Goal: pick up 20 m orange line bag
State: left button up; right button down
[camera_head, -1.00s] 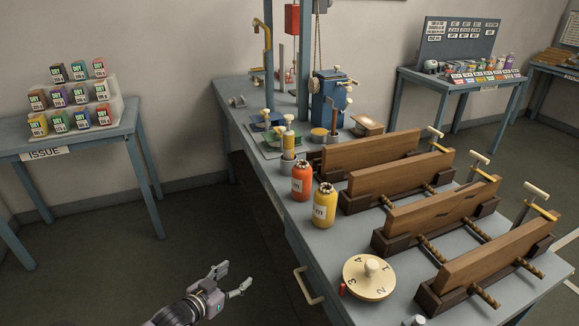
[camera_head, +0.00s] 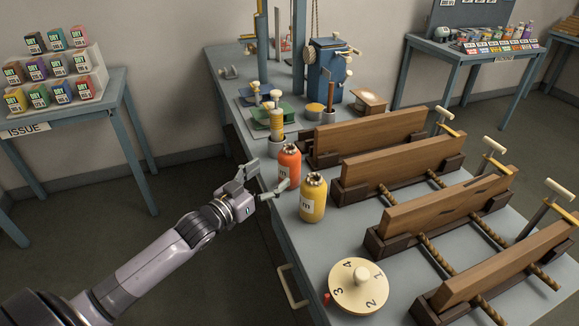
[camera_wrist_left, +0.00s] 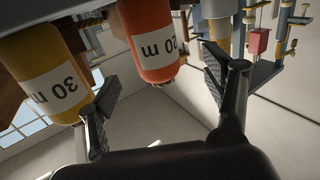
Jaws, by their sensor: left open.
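The orange line bag (camera_head: 289,166) stands upright on the left edge of the workbench. In the left wrist view it hangs upside down in the picture, and its label reads 20 m (camera_wrist_left: 148,40). A yellow bag (camera_head: 313,199), labelled 30 m in the left wrist view (camera_wrist_left: 45,75), stands just in front of it. My left gripper (camera_head: 268,178) is open and empty, with its fingers at the bench edge beside the orange bag. In the left wrist view the orange bag lies beyond and between the two fingers (camera_wrist_left: 170,95). I cannot tell whether a finger touches it. My right gripper is not in view.
A small grey pot with a yellow cylinder (camera_head: 277,128) stands behind the orange bag. Wooden clamp boards (camera_head: 400,165) fill the bench to the right. A numbered round dial (camera_head: 358,287) sits in front. The floor left of the bench is clear.

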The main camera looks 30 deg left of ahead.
aim_at(282, 170)
pick_arm(q)
jog(key=x, duration=0.2)
jog(key=p+x, duration=0.1)
jog(key=x, duration=0.5)
jog(key=shift+d+f, duration=0.3)
jog(key=shift+s, duration=0.1)
jog(key=shift+c, duration=0.3)
jog(key=shift+r, duration=0.1)
jog(key=c, duration=1.6)
